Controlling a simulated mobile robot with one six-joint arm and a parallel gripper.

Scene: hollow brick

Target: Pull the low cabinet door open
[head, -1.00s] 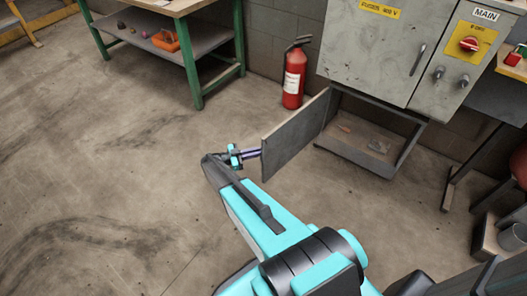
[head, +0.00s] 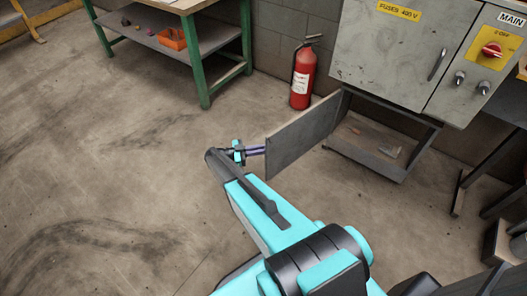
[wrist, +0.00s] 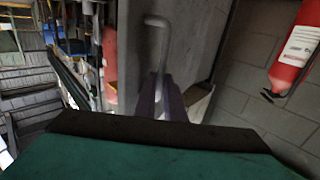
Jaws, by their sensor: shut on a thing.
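The low cabinet (head: 365,160) stands under a grey electrical box, its front open and its inside in view. Its grey door (head: 300,138) is swung well out from the cabinet, hinged at the far end, with its free edge towards me. My gripper (head: 257,150) is at the door's left face near the free edge. In the wrist view, the pale bar handle (wrist: 159,45) stands along the door face (wrist: 190,35), and my purple fingers (wrist: 160,100) are shut on it. The exact contact is partly hidden by the gripper body.
A red fire extinguisher (head: 302,75) stands by the wall behind the door. A green-legged bench (head: 205,65) with an orange bin (head: 172,38) is at the back left. Small items (head: 389,151) lie inside the cabinet. Floor at left is clear.

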